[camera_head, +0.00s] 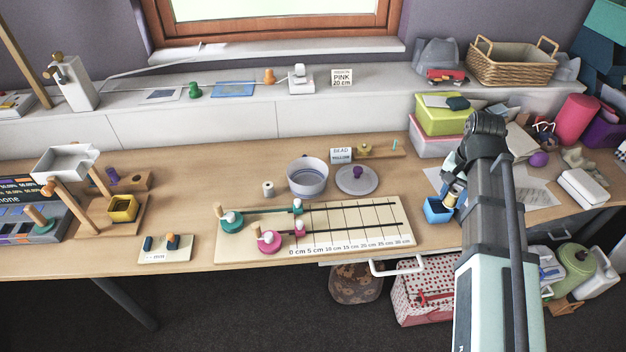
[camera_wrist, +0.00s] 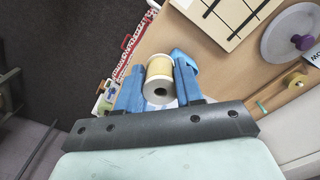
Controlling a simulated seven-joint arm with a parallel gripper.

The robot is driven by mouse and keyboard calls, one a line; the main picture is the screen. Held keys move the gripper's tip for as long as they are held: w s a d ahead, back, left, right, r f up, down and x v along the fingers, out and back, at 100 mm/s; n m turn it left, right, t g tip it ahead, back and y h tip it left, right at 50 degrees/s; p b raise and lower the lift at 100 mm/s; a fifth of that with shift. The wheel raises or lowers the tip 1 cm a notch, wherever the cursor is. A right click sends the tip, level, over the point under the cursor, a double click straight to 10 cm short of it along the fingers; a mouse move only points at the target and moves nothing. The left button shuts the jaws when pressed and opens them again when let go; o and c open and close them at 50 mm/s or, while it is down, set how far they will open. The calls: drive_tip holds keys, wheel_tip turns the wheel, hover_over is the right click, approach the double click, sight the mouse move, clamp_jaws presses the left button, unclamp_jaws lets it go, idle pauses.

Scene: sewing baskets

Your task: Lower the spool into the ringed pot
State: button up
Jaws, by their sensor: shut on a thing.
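My gripper (camera_wrist: 160,68) is shut on a spool of yellow thread (camera_wrist: 158,88) with white ends, held between its two blue fingers. In the head view, the spool (camera_head: 453,190) shows partly beside my gripper (camera_head: 449,194), near a small blue open container (camera_head: 437,212) on the table. I cannot tell whether they touch. In the wrist view, part of the blue container (camera_wrist: 184,56) shows beyond the spool. A round grey pot (camera_head: 308,180) with a band around it stands open in mid-table, well left of my gripper. Its grey lid (camera_head: 357,180) with a purple knob lies beside it.
A measuring board (camera_head: 350,228) with green and pink pieces lies in front of the pot. A small white spool (camera_head: 268,188) stands left of the pot. A sign (camera_head: 341,155) and a wooden holder (camera_head: 380,150) are behind. Papers and boxes crowd the right.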

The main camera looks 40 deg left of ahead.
drive_tip(key=s+a, duration=0.3)
drive_tip(key=a, duration=1.6)
hover_over(300, 172)
drive_tip(key=s+d, duration=0.4)
drive_tip(key=f, duration=0.4)
drive_tip(key=shift+a+f, duration=0.1)
drive_tip(key=shift+a, duration=0.15)
drive_tip(key=shift+f, duration=0.15)
drive_tip(key=shift+f, duration=3.2)
drive_tip(key=shift+f, duration=1.1)
